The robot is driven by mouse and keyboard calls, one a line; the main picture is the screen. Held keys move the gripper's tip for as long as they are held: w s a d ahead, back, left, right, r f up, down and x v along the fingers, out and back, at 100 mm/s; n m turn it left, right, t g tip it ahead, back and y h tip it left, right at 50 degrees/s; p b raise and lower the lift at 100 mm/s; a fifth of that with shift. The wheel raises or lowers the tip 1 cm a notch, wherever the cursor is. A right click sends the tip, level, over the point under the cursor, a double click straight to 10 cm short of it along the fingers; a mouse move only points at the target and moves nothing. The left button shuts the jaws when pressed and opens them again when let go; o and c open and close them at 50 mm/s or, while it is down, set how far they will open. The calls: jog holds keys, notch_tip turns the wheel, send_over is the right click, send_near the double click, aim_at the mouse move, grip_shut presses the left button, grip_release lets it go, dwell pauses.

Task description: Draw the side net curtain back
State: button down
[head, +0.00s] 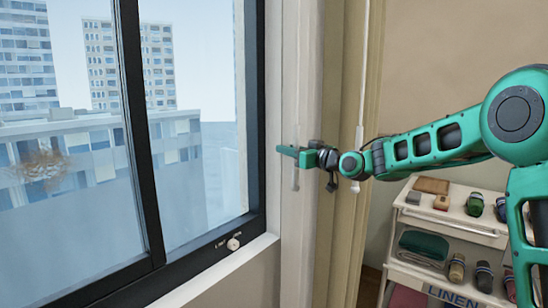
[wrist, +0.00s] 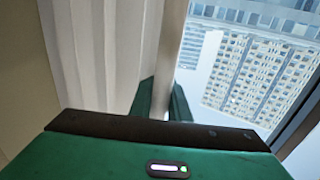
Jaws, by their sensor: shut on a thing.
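The net curtain (head: 309,60) is a narrow, pale, gathered strip at the right side of the window. Its white folds also show in the wrist view (wrist: 95,40). A pale draw rod (wrist: 172,40) hangs in front of it, and its lower end (head: 295,181) shows below my gripper. My gripper (head: 297,152) reaches in from the right, and its green fingers (wrist: 163,102) are shut around the rod.
The dark-framed window (head: 140,130) fills the left, with a round knob (head: 233,244) on its lower frame. A beige drape (head: 335,240) and a second white rod (head: 364,70) hang right of the net. A linen trolley (head: 455,230) stands at lower right, below my arm.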

jog(key=shift+w+d, duration=0.65)
jog(key=shift+d, duration=0.05)
jog(key=shift+r, duration=0.1)
jog(key=c, duration=1.7)
grip_release()
jog(key=shift+w, duration=0.15)
jog(key=shift+o, duration=0.2)
jog(key=v, duration=1)
jog(key=shift+s+d, duration=0.2)
jog(key=shift+s, duration=0.1)
